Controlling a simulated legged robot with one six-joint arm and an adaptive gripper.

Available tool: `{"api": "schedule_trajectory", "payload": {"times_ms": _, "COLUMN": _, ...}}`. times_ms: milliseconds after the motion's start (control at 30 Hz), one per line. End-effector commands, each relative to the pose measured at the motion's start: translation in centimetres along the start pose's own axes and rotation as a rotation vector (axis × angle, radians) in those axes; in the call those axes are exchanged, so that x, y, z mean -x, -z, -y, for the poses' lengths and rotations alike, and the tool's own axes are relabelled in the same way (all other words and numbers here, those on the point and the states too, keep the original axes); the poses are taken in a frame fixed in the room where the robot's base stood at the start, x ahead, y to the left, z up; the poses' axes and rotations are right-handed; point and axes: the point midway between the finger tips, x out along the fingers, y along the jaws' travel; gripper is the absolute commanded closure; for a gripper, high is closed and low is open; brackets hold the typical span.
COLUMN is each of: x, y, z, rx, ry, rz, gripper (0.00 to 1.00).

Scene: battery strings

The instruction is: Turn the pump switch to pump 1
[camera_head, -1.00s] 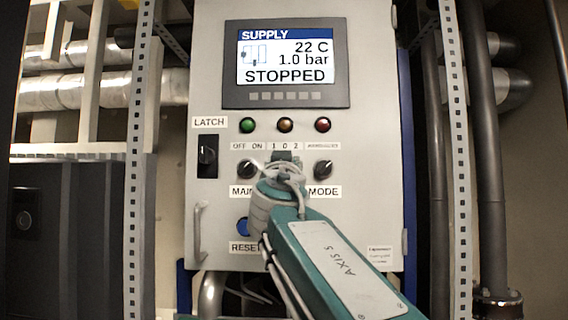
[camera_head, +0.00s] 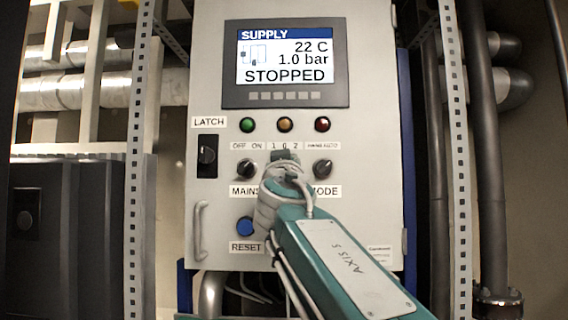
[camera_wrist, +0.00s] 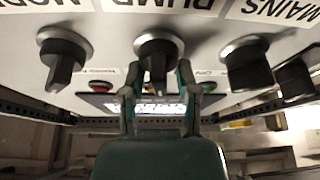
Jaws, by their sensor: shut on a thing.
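The pump switch (camera_wrist: 157,55) is a black rotary knob on a pale round collar, the middle one of a row in the wrist view. Its handle points about straight down there, and its PUMP label (camera_wrist: 180,4) is partly cut off. My gripper (camera_wrist: 158,70) has one finger on each side of the handle and is shut on it. In the head view my gripper (camera_head: 284,158) covers the pump switch, just under the "1 0 2" marks (camera_head: 285,146). The display (camera_head: 286,64) reads SUPPLY, 22 C, 1.0 bar, STOPPED.
The MAINS knob (camera_head: 246,168) and MODE knob (camera_head: 322,168) flank my gripper closely. The LATCH switch (camera_head: 207,155), blue RESET button (camera_head: 245,226) and a door handle (camera_head: 200,231) are on the left. Perforated posts (camera_head: 137,180) stand beside the cabinet.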

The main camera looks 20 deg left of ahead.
Motion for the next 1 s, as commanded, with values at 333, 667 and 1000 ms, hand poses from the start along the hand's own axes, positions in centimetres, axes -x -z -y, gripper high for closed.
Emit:
{"api": "schedule_trajectory", "payload": {"times_ms": 333, "x": -0.01, "y": -0.21, "z": 0.37, "rx": 0.182, "ry": 0.079, "rz": 0.002, "gripper": 1.00}}
{"api": "schedule_trajectory", "payload": {"times_ms": 667, "x": 0.01, "y": -0.26, "z": 0.60, "rx": 0.316, "ry": 0.138, "rz": 0.002, "gripper": 1.00}}
{"api": "schedule_trajectory", "payload": {"times_ms": 1000, "x": 0.02, "y": -0.38, "z": 0.75, "rx": 0.448, "ry": 0.192, "rz": 0.003, "gripper": 1.00}}
